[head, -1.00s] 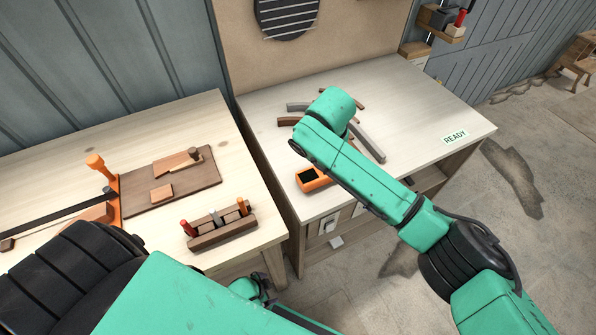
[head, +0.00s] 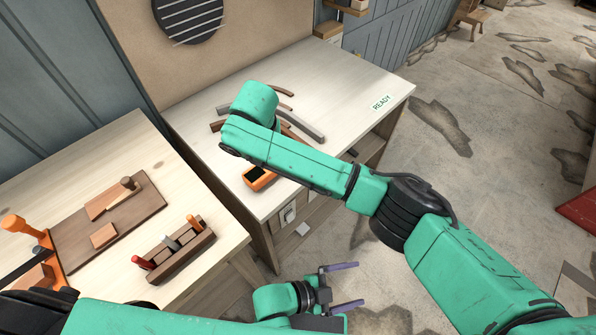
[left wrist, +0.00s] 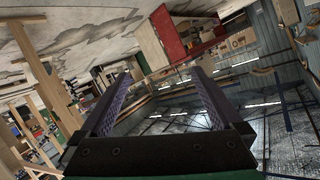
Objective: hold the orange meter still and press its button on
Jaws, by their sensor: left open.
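The orange meter (head: 259,177) lies near the front left edge of the right-hand workbench in the head view. It has a dark screen, and my right forearm covers part of it. Its button cannot be made out. My left gripper (head: 347,286) is open and empty, low in front of the bench and below the meter, over the floor. It also shows in the left wrist view (left wrist: 158,95), with its two purple fingers apart and nothing between them. My right arm reaches over the bench past the meter. The right gripper's fingers are hidden behind the arm.
The right-hand workbench (head: 340,75) holds several curved strips (head: 299,122) behind my right arm and a READY label (head: 382,102). The left-hand workbench (head: 105,145) carries a brown board (head: 80,232), an orange clamp and a wooden tool rack (head: 181,254). Open floor lies to the right.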

